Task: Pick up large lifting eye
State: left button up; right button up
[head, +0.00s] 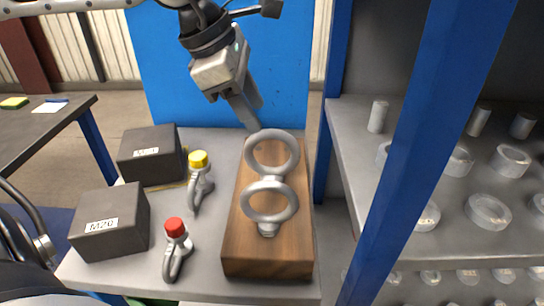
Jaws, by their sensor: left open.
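Two grey metal lifting eyes stand upright in a wooden block (270,250) on the grey bench. The far lifting eye (295,150) looks about as wide as the near lifting eye (292,203) despite being farther away, so it seems the larger one. Whether a finger touches the ring cannot be told. My right gripper is not in view.
Left of the block lie a yellow-pinned shackle (199,175) and a red-pinned shackle (176,245), beside two dark boxes, the front one (112,220) labelled M20. A blue shelf post (425,130) and grey shelf (370,175) with metal parts stand close on the right.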

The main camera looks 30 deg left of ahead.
aim_at(270, 130)
pick_arm(q)
jog(key=shift+d+x, duration=0.15)
jog(key=shift+x, duration=1.2)
jog(key=shift+d+x, duration=0.1)
jog(key=shift+x, duration=1.25)
jog(key=shift+w+r, duration=0.15)
jog(key=shift+r, duration=0.05)
grip_shut()
